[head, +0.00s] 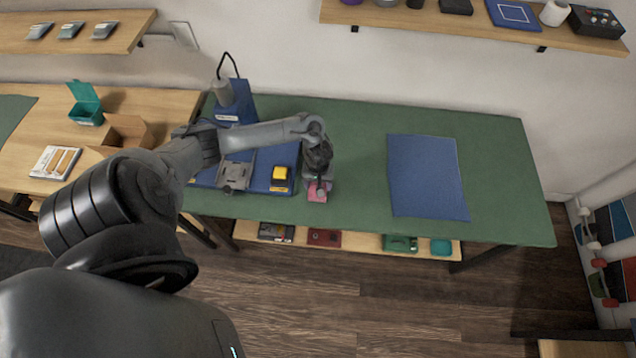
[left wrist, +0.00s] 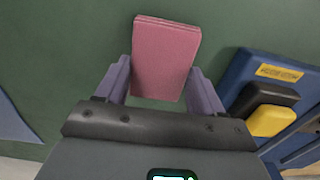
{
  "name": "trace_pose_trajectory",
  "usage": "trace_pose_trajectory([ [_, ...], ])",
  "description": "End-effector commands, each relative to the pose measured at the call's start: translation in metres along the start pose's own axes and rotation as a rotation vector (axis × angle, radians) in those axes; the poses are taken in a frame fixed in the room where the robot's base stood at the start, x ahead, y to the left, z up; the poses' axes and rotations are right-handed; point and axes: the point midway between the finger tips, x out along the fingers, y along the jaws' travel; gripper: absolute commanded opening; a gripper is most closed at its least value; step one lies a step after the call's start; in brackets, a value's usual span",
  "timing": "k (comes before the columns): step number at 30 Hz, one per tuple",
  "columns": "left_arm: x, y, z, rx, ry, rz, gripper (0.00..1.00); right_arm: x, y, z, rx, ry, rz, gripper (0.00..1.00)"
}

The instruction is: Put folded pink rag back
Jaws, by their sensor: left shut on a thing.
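The folded pink rag (head: 317,191) is at the front part of the green-topped table, just right of the blue station mat. In the left wrist view the rag (left wrist: 166,55) is a flat folded rectangle between my gripper's two purple fingers. My left gripper (head: 318,184) is over the rag and shut on it; it also shows in the left wrist view (left wrist: 160,88). Whether the rag touches the tabletop is hard to tell. My right gripper is not in view.
A yellow and black item (head: 281,178) sits on the blue mat (head: 258,186) close to my left gripper. A grey fixture (head: 236,174) stands beside it. A blue mat (head: 427,178) lies on the right of the green tabletop (head: 505,190). Between them the tabletop is clear.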

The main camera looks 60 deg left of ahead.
Motion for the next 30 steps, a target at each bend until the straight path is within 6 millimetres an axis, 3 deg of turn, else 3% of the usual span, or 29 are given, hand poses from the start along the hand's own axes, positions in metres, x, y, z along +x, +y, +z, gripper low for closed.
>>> trace_pose_trajectory([
  [2,0.002,0.000,0.000,0.000,-0.001,-0.001,0.39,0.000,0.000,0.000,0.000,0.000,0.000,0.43],
  [3,0.002,0.000,0.000,0.001,-0.001,-0.001,0.71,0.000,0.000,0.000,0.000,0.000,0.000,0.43],
  [8,0.002,0.000,0.000,0.000,0.000,0.000,0.93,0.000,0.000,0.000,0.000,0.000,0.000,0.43],
  [20,-0.005,0.001,0.000,0.000,0.001,0.001,0.93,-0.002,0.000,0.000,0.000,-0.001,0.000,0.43],
  [30,-0.060,0.001,-0.001,0.003,0.002,0.002,0.93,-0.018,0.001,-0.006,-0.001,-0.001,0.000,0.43],
])
